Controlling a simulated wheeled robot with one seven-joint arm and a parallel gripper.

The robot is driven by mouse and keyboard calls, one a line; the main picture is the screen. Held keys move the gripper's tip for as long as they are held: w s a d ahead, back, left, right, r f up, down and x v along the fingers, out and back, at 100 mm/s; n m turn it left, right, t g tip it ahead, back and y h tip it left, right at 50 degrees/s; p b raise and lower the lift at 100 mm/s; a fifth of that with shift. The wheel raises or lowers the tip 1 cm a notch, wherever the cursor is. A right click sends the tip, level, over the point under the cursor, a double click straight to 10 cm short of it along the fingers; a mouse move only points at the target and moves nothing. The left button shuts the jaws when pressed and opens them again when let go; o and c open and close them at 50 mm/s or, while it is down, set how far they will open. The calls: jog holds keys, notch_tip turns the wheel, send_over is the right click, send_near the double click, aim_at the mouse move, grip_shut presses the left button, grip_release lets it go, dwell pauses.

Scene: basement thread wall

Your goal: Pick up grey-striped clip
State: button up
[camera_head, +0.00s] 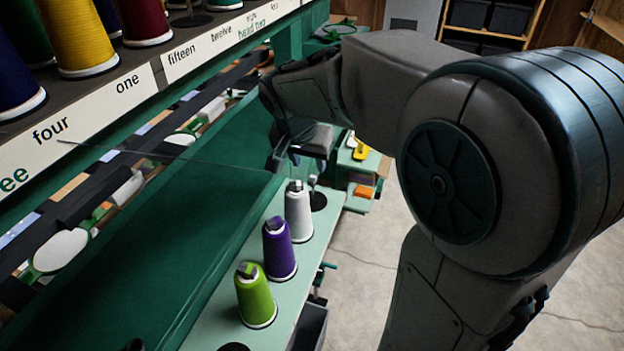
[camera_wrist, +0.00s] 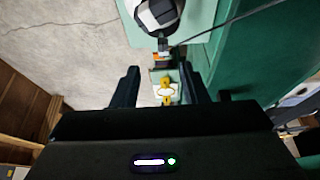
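Small clips sit on the tips of three thread cones on the pale green shelf in the head view. One grey clip (camera_head: 296,186) is on the white cone (camera_head: 299,214), one on the purple cone (camera_head: 279,252), one greyish clip (camera_head: 247,270) on the green cone (camera_head: 255,299). Stripes are too small to make out. My gripper (camera_head: 298,163) is just above and behind the white cone, fingers apart and empty. In the wrist view, my gripper (camera_wrist: 158,82) is open; a grey clip (camera_wrist: 163,45) on the white cone shows beyond the fingertips.
A rack shelf of large spools with number labels (camera_head: 85,105) runs along the upper left. A thin dark line of thread crosses the green panel (camera_head: 210,190). Yellow (camera_head: 360,149) and orange pieces lie on a farther shelf. Concrete floor is open at the right.

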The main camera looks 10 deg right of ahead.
aim_at(312, 178)
jog(key=shift+w+p+x, duration=0.15)
jog(key=shift+p+x, duration=0.15)
jog(key=shift+x, duration=1.75)
jog(key=shift+w+p+x, duration=0.2)
jog(key=shift+p+x, duration=0.1)
jog(key=shift+x, duration=1.75)
jog(key=shift+a+r, duration=0.1)
grip_shut()
